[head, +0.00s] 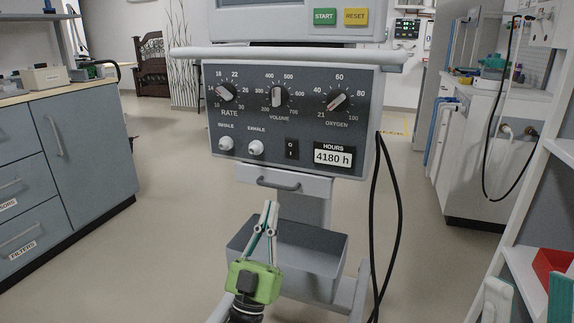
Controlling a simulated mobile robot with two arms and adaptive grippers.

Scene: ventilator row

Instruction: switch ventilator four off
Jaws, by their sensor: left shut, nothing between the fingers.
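A ventilator fills the middle of the head view. Its dark control panel (290,96) has three dials, for rate, volume and oxygen. A small black rocker switch (292,148) sits low on the panel, left of the hours display (333,157); which side is pressed I cannot tell. No ventilator number shows. My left gripper (271,206) is shut and empty, pointing up in front of the grey bin, below the drawer handle and apart from the switch. My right gripper (528,287) is at the bottom right corner, its fingers apart, partly cut off by the frame.
Inhale and exhale knobs (241,146) sit left of the switch. A grey bin (323,248) hangs under the drawer handle (278,184). Black cables (398,215) hang at the right side. A shelf with a red box (549,264) stands at right, drawers (75,150) at left.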

